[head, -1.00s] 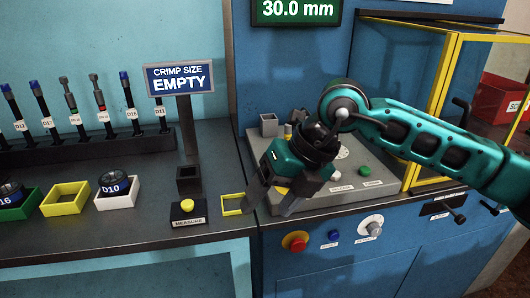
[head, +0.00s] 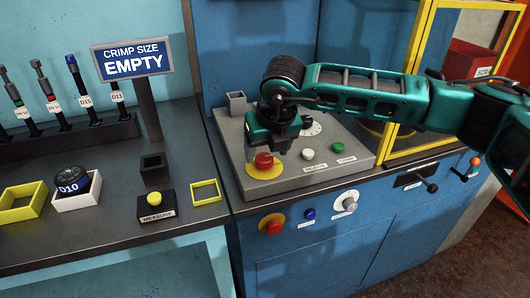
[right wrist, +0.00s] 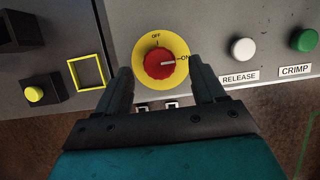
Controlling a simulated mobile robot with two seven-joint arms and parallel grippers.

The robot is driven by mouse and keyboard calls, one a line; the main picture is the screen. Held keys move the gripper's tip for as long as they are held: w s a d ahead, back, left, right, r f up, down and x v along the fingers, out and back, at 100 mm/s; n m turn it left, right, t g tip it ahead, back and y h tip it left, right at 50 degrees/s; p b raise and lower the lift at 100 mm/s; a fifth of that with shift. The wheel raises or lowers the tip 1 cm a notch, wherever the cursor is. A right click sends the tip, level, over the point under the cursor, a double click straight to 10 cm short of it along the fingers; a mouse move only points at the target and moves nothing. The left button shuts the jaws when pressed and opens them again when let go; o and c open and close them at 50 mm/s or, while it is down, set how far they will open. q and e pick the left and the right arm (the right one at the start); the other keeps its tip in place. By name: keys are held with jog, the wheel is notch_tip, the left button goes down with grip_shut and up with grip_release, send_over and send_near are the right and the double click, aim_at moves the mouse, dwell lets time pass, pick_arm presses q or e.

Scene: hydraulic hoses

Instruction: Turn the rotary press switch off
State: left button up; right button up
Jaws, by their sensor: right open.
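The rotary press switch is a red knob (head: 264,161) on a yellow disc (head: 252,172), on the grey control panel. In the right wrist view the red knob (right wrist: 160,65) shows a pale mark pointing right at "ON", with "OFF" printed at the top of the disc. My right gripper (head: 272,148) is above and close to the knob in the head view. In the right wrist view its open fingers (right wrist: 163,72) reach to either side of the knob's lower part. I cannot tell whether they touch it. My left gripper is not in view.
A white release button (right wrist: 243,49) and a green crimp button (right wrist: 304,40) sit right of the switch. A red knob on a yellow disc (head: 271,224) is on the blue front below. A yellow measure button (head: 154,199) and a yellow square frame (head: 205,191) are to the left.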

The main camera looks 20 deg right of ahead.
jog(key=shift+x, duration=1.25)
jog(key=shift+c, duration=0.5)
jog(key=c, duration=1)
jog(key=shift+o, duration=0.2)
